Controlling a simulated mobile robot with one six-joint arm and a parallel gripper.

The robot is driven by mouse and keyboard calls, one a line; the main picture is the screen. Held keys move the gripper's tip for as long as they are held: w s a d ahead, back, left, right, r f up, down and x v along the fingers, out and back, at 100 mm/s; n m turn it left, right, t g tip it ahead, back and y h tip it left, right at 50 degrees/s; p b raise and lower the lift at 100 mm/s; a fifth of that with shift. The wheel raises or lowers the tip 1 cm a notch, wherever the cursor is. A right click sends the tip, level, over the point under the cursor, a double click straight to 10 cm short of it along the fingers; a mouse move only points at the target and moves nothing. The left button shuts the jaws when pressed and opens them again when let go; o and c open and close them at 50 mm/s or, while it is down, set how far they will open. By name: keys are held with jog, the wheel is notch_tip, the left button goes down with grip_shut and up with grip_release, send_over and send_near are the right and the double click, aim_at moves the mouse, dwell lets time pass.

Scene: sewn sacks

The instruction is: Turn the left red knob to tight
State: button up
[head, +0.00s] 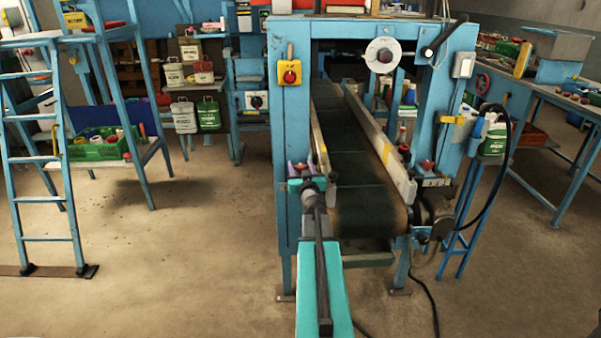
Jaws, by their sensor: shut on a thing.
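The left red knob (301,169) is at the front end of the conveyor's left guide rail, low on the blue frame. The right red knob (427,165) is at the front of the right guide rail, apart from my gripper. The angle of the left knob is too small to read.
The dark conveyor belt (357,190) runs back between the two rails. A yellow box with a red button (290,73) is on the left post. A black cable (511,150) loops at the right. A blue ladder (42,150) stands at left; open floor lies between.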

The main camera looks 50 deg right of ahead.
jog(key=shift+d+m+g+h+b, duration=0.1)
jog(key=shift+m+g+h+b, duration=0.45)
jog(key=shift+b, duration=2.3)
jog(key=shift+g+h+b, duration=0.25)
jog(key=shift+b, duration=1.6)
jog(key=o, duration=0.8)
jog(key=shift+r+p, duration=0.25)
jog(key=shift+p, duration=1.2)
jog(key=t+y+p, duration=0.1)
jog(key=p, duration=0.3)
jog(key=shift+n, duration=0.25)
jog(key=n+t+y+p, duration=0.1)
jog(key=p, duration=0.4)
jog(key=shift+p, duration=0.35)
jog(key=shift+f+n+t+y+p, duration=0.1)
jog(key=shift+n+t+y+p, duration=0.55)
jog(key=shift+y+p, duration=0.45)
